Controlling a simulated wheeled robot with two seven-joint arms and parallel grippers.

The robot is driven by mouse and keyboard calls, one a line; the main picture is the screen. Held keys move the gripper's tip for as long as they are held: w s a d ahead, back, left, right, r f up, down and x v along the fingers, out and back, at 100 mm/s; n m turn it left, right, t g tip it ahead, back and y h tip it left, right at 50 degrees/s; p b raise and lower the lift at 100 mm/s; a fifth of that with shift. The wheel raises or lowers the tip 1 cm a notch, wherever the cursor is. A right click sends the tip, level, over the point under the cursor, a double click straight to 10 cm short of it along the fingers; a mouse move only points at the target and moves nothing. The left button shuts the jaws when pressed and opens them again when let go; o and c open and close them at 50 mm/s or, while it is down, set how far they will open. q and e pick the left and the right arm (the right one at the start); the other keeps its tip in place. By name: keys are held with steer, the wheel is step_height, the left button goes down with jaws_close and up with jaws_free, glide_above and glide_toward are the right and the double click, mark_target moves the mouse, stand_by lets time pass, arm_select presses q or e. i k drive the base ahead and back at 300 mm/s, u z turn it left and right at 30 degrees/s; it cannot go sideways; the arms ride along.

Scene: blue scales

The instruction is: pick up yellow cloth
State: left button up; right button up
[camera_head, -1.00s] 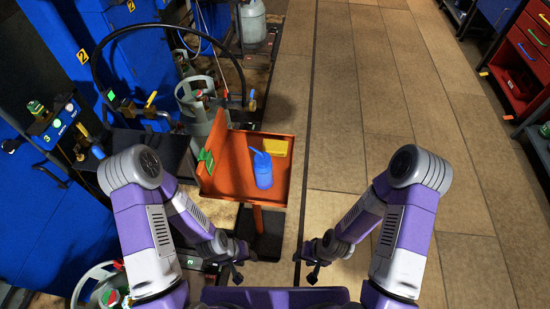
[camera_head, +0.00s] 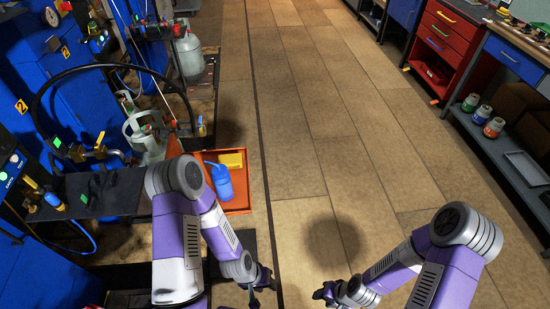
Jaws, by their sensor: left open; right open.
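The yellow cloth (camera_head: 231,160) looks like a small flat yellow block at the far edge of the orange tray (camera_head: 240,208). A blue bottle (camera_head: 222,183) with a spout stands in front of it on the tray. My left gripper (camera_head: 264,300) is near the bottom of the view, below the tray and apart from it, open and empty. My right gripper (camera_head: 324,294) is to its right over the floor, open and empty. My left arm hides the left part of the tray.
Grey gas cylinders (camera_head: 143,135) and a large black hose stand left of the tray beside blue cabinets. A dark bench (camera_head: 110,192) is at left. The tiled floor (camera_head: 310,150) to the right is clear. A red drawer cabinet (camera_head: 447,45) and grey shelf stand at far right.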

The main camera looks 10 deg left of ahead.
mark_target(232, 162)
steer(key=z, duration=0.7)
steer(key=i, duration=2.2)
steer(key=u, duration=1.7)
